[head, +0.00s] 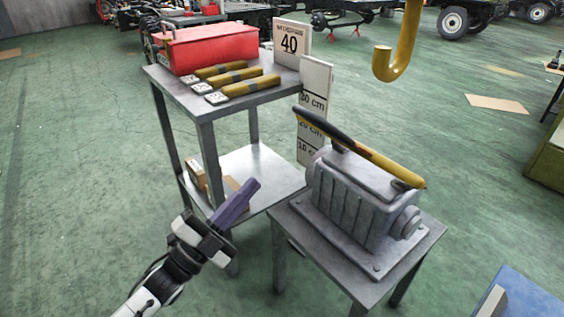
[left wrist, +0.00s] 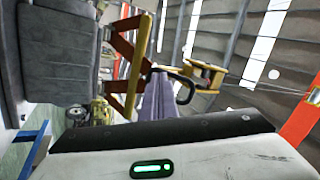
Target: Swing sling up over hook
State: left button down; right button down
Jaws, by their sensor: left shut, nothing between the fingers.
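The hook (head: 402,50) is yellow and hangs at the top right of the head view, its upper part cut off by the picture edge. The sling (head: 365,155), a yellow and black band, lies along the top of a grey ribbed gearbox housing (head: 350,203), below the hook and apart from it. My left gripper (head: 247,192) has purple fingers, shut and empty. It is left of the gearbox, apart from the sling. The fingers also show in the left wrist view (left wrist: 154,103). My right gripper is not in view.
The gearbox stands on a small metal table (head: 420,247). A centimetre scale board (head: 315,80) stands between. A blue object (head: 525,298) is lower right.

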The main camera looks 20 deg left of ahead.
pick_arm(q)
jog(key=r+m+h+b, duration=0.1)
jog(key=m+h, duration=0.2)
jog(key=s+r+m+g+h+b, duration=0.1)
jog(key=m+h+b, duration=0.1)
jog(key=m+h, duration=0.1)
jog(key=s+a+r+m+h+b, duration=0.1)
jog(key=r+m+h, duration=0.1)
jog(key=m, duration=0.3)
jog(key=shift+s+h+b, duration=0.15)
jog(key=shift+h+b, duration=0.25)
jog(key=shift+h, duration=0.2)
jog(key=x, duration=1.4)
